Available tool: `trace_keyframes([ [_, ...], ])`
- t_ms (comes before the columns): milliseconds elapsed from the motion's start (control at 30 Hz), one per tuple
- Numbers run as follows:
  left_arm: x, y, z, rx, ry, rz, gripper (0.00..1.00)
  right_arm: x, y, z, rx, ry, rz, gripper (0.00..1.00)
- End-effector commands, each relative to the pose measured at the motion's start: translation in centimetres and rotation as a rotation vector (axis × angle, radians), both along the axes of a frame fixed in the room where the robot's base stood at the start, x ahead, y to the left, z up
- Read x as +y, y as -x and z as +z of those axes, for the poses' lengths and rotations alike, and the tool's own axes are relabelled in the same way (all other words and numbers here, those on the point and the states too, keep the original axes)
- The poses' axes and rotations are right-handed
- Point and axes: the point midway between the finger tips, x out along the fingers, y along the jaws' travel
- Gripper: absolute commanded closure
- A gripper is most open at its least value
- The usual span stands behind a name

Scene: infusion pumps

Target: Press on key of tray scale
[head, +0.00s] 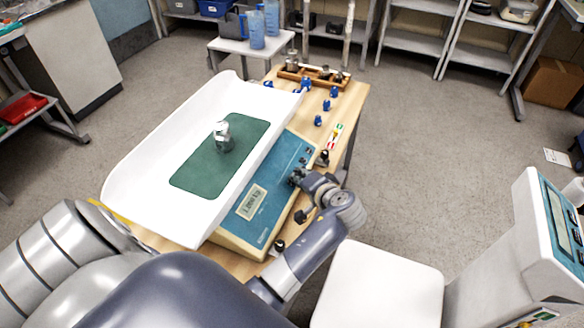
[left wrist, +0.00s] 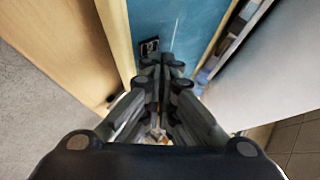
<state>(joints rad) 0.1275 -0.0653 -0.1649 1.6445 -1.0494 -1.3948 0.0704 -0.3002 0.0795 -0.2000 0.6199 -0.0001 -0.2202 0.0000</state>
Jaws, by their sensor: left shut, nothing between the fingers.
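The tray scale has a white tray (head: 128,165) and a blue front panel (head: 285,165) with a lit display (head: 251,202) showing dark characters. A few small dark keys (head: 306,161) sit toward the panel's far end. My left gripper (head: 297,178) is shut and empty, with its fingertips at the panel close to the keys. In the left wrist view, the closed fingertips (left wrist: 163,62) are just below a small black key (left wrist: 149,46) on the blue panel. I cannot tell whether they touch it. My right gripper is not in view.
A metal weight (head: 223,136) stands on the green mat (head: 205,168) in the tray. Blue pieces (head: 318,120) and a wooden weight block (head: 318,79) lie on the table (head: 352,103) behind. Another white scale (head: 375,287) stands at the front right.

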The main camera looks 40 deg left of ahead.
Motion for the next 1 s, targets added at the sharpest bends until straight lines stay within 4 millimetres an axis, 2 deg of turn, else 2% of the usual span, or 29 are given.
trace_keyframes([
  [100,-0.2,-0.1,0.7,-0.001,0.000,0.000,1.00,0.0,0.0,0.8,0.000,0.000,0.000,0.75],
  [467,-0.3,-0.1,0.9,-0.001,0.000,0.000,1.00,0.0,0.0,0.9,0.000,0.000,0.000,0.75],
  [1000,-2.2,-0.5,5.7,-0.001,0.000,-0.001,1.00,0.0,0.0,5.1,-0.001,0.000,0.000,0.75],
])
